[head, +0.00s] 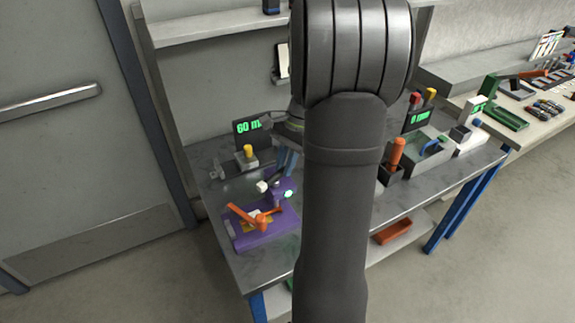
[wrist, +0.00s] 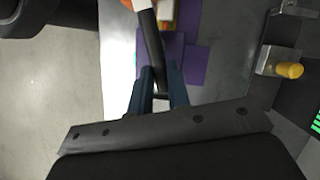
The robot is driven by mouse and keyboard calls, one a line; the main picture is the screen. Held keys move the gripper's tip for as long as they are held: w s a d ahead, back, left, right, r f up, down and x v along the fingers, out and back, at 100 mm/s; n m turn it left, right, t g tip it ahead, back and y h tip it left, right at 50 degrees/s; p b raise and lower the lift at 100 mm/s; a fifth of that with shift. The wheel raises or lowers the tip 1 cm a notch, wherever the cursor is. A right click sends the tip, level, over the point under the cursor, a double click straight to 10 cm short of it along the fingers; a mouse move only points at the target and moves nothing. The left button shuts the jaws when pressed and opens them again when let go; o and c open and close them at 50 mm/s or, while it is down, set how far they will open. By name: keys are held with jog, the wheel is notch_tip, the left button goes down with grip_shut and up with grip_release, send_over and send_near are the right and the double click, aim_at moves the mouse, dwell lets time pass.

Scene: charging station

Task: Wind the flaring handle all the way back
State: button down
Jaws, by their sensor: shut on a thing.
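The purple flaring tool (head: 262,232) stands on the left of the bench, with an orange lever (head: 240,213) and a small pale round face on its raised part. A dark bar with a white end (head: 262,187) sticks out at its top; I take it as the flaring handle. In the wrist view the dark bar (wrist: 150,42) runs from its white end down to my gripper. My gripper (wrist: 160,86) is shut on the bar's near end, its blue fingers on either side. In the head view the fingers (head: 287,160) are above the tool, and my arm hides part of the scene.
A grey block with a yellow knob (head: 248,155) and a green-lit display (head: 251,128) stand behind the tool. To the right are an orange handle in a dark box (head: 395,155), grey trays and another display (head: 419,118). Bare bench (head: 265,270) lies in front.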

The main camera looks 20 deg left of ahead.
jog(key=n, duration=0.1)
jog(key=a+n+h, duration=0.1)
jog(key=n, duration=0.1)
jog(key=shift+w+a+n, duration=0.15)
jog(key=shift+w+n, duration=0.05)
jog(key=shift+n, duration=0.1)
jog(key=shift+a+n+h, duration=0.35)
jog(key=shift+n+h, duration=0.2)
jog(key=shift+n, duration=0.6)
jog(key=shift+a+n+h, duration=0.35)
jog(key=shift+n+h, duration=0.2)
jog(key=shift+n, duration=0.6)
jog(key=shift+s, duration=0.1)
jog(key=c, duration=1.4)
grip_release()
jog(key=shift+o, duration=0.2)
jog(key=shift+r, duration=0.1)
jog(key=v, duration=1.7)
jog(key=shift+a+r, duration=0.1)
